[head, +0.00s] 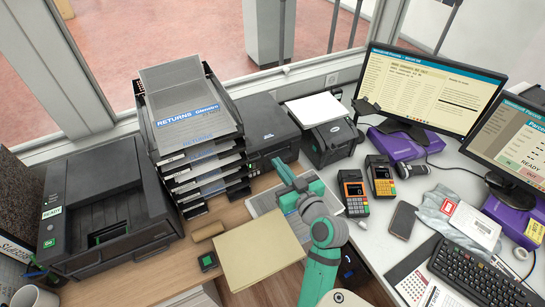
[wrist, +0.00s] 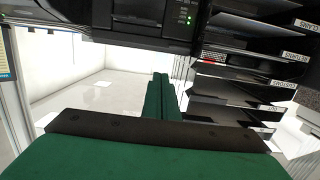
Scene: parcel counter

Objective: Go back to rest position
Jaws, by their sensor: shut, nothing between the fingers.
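My gripper (head: 279,167) shows in the head view at the end of my green arm, above the counter (head: 231,214), between the letter tray stack (head: 205,168) and the card terminals. Its fingertips point up and away, toward the dark printer beside the stack. In the wrist view the green fingers (wrist: 159,93) are together with nothing between them. The tray stack (wrist: 235,88) shows at the right there, and a dark machine with green lights (wrist: 150,18) is at the top. My arm hides part of the papers below it.
A black printer (head: 103,205) stands at the left. A label printer (head: 333,140) is behind my gripper. Two card terminals (head: 354,190) (head: 381,175), a phone (head: 402,220), monitors (head: 430,88) and a keyboard (head: 482,276) are to the right. A tan folder (head: 258,250) lies left of my arm.

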